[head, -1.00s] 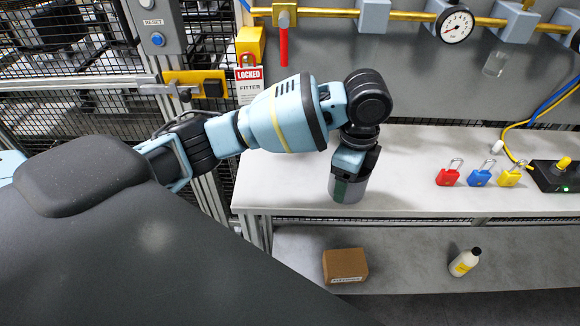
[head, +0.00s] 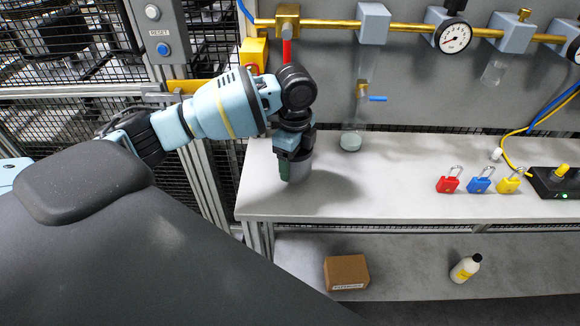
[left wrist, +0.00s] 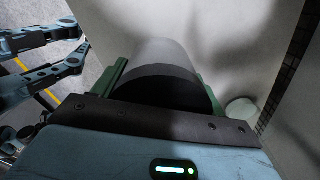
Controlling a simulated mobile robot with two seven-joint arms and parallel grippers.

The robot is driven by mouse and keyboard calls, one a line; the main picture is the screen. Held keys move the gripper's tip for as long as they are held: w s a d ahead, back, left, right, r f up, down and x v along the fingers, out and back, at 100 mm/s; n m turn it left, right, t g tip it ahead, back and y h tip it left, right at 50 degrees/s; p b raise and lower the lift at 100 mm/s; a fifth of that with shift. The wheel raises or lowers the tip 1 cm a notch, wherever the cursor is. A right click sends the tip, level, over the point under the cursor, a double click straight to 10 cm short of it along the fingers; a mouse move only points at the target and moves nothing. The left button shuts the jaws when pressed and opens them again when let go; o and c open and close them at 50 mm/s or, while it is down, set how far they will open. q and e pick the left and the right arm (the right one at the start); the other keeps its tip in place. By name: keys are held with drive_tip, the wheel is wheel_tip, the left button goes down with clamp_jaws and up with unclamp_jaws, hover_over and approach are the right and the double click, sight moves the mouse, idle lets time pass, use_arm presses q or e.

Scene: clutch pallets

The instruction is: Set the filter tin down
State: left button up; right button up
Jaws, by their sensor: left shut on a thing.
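The filter tin (head: 299,177) is a grey cylinder, held upright over the left part of the grey bench (head: 400,200). My left gripper (head: 291,163) comes down from above and is shut on it. In the left wrist view the tin (left wrist: 165,58) lies between the two green fingers. A broad shadow falls on the bench to the right and front of the tin. I cannot tell for sure whether its base touches the bench.
A pale round disc (head: 350,141) lies on the bench behind and right of the tin. Red (head: 448,184), blue (head: 480,184) and yellow (head: 509,184) padlocks stand to the right. A pipe with a gauge (head: 453,37) runs above. A box (head: 346,272) and bottle (head: 465,268) are on the lower shelf.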

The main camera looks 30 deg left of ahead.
use_arm(q)
drive_tip(key=shift+w+a, duration=0.1)
drive_tip(key=shift+a, duration=0.65)
wheel_tip(320, 180, down, 3)
drive_tip(key=shift+d+r, duration=0.1)
drive_tip(key=shift+r, duration=0.05)
drive_tip(key=shift+f, duration=0.4)
use_arm(e)
drive_tip(key=shift+w+a+r, duration=0.1)
drive_tip(key=shift+w+r, duration=0.05)
use_arm(q)
drive_tip(key=shift+f, duration=0.15)
drive_tip(key=o, duration=1.1)
wheel_tip(320, 180, up, 12)
drive_tip(key=shift+d+r+p, duration=0.1)
drive_tip(key=shift+p, duration=0.2)
use_arm(e)
drive_tip(key=shift+w+r, duration=0.25)
drive_tip(key=shift+r, duration=0.05)
